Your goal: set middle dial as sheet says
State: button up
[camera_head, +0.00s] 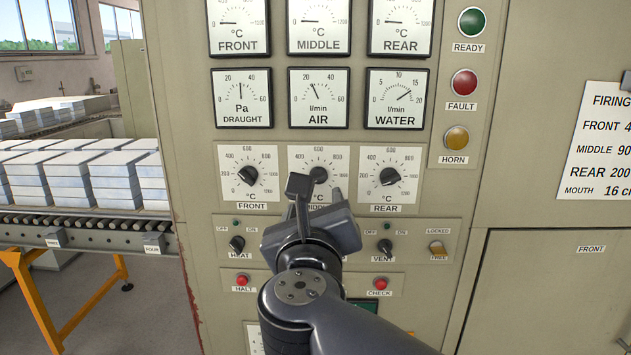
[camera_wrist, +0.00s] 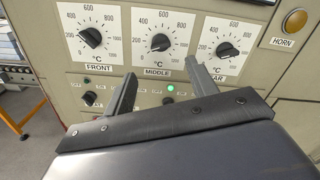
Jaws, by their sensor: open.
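The middle dial (camera_head: 319,174) is a black knob on a white scale plate, partly hidden behind my gripper in the head view. The wrist view shows this dial (camera_wrist: 160,42) whole, above its MIDDLE label; I cannot tell its exact setting. My gripper (camera_wrist: 163,75) is open and empty, its two fingers apart just below the dial and apparently not touching it. In the head view my gripper (camera_head: 318,190) covers the plate's lower part. The firing sheet (camera_head: 603,145) is at the right, cut off by the picture edge; its MIDDLE line reads 90 and then runs out of view.
The front dial (camera_head: 248,175) and rear dial (camera_head: 389,177) flank the middle one closely. Below are the heat switch (camera_head: 237,243), vent switch (camera_head: 385,246), red halt button (camera_head: 242,281) and red check button (camera_head: 380,283). A green lamp (camera_wrist: 170,88) is lit below the middle dial.

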aim_at(318, 180)
jog(key=w+p, duration=0.1)
jog(key=w, duration=0.9)
jog(key=shift+d, duration=0.2)
jog(key=c, duration=1)
